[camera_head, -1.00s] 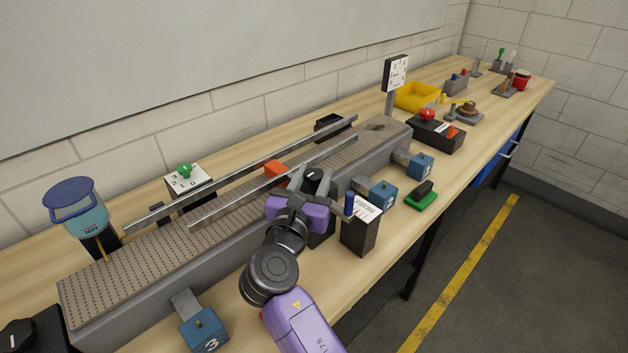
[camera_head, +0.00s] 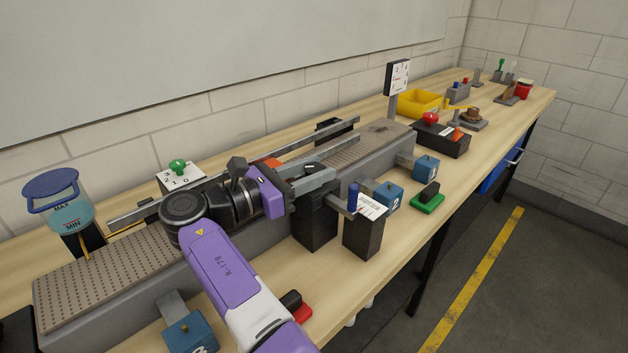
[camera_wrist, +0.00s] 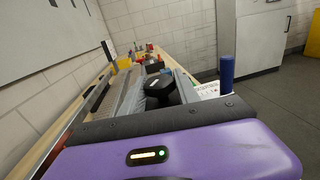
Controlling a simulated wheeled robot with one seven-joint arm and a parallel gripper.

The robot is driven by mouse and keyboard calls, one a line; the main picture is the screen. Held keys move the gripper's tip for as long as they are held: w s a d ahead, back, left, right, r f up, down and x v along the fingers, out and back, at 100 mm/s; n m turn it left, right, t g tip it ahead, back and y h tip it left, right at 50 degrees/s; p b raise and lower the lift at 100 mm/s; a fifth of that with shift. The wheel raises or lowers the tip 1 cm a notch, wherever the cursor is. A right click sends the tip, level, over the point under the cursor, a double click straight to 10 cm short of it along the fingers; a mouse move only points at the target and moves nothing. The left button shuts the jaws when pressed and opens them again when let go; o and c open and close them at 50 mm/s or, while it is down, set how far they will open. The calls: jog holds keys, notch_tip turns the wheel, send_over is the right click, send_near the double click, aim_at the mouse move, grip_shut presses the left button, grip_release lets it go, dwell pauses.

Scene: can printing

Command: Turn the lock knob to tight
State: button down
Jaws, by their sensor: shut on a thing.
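The lock knob (camera_head: 309,167) is black and sits on top of a black box (camera_head: 314,222) at the front side of the conveyor. My gripper (camera_head: 314,177) is level with it, coming from the left, with its grey fingers on either side of the knob. The fingers partly cover the knob in the head view. In the wrist view the black knob (camera_wrist: 160,90) shows between the fingers, with a pale mark on top. My gripper is shut on it. I cannot read any tight or loose label.
A black box with a white label (camera_head: 364,230) and a blue post (camera_head: 353,197) stands close to the right. The conveyor (camera_head: 100,290) with its metal rails lies behind. Blue numbered blocks (camera_head: 390,196) and a green-based block (camera_head: 428,198) stand along the front.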

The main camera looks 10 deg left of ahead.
jog(key=shift+m+g+h+b, duration=0.3)
jog(key=shift+g+b, duration=0.1)
jog(key=shift+b, duration=0.05)
dwell(0.3)
jog(key=c, duration=0.9)
grip_release()
jog(key=v, duration=0.7)
jog(key=shift+s+a+b, duration=0.25)
jog(key=shift+b, duration=0.1)
